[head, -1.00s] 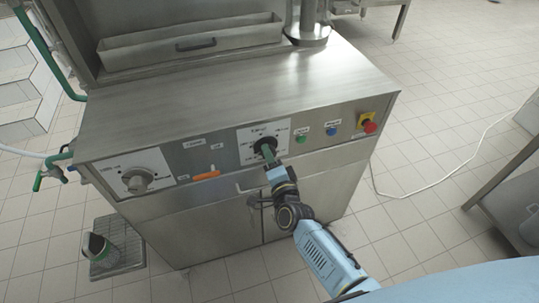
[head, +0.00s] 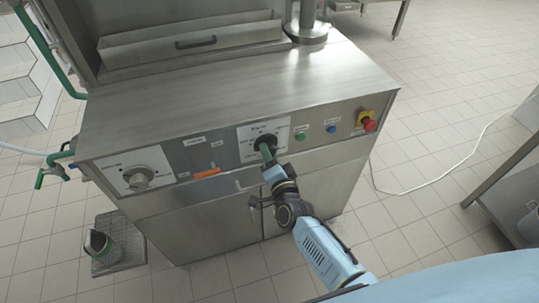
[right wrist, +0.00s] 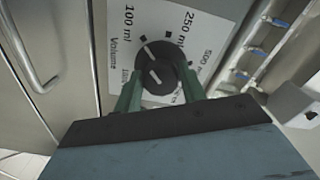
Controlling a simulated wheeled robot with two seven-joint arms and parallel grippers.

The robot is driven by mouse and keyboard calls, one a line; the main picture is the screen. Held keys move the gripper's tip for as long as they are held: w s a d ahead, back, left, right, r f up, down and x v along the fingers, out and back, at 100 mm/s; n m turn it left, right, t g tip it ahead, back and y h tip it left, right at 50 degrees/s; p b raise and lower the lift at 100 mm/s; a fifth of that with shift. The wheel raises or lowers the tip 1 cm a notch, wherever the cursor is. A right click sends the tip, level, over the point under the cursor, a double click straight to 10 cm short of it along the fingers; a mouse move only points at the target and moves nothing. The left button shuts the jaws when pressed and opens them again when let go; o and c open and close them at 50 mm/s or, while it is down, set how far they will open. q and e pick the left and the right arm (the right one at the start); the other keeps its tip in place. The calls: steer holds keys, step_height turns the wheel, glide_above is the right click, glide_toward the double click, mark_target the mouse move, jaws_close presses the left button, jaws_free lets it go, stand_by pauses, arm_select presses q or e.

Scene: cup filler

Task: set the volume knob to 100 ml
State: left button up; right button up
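The volume knob (right wrist: 162,60) is black and round on a white label plate, with a pale stripe on its face. "100 ml" is printed to its upper left in the right wrist view, "250 ml" to its upper right and "500" further right. In the head view the knob (head: 264,141) is partly hidden behind my right gripper (head: 267,152). My left gripper is out of view.
The panel also has a larger dial (head: 138,177), an orange handle (head: 206,173), a green button (head: 300,136), a blue button (head: 331,130) and a red stop button (head: 369,124). A container (head: 97,242) stands on a grate (head: 121,269) at lower left. A bench (head: 505,175) is at right.

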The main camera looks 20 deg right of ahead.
steer(key=o, duration=0.3)
steer(key=shift+o, duration=0.2)
steer(key=shift+s, duration=0.1)
steer(key=s+p, duration=0.1)
steer(key=s, duration=1.2)
steer(key=shift+s+d, duration=0.15)
steer(key=shift+d, duration=0.1)
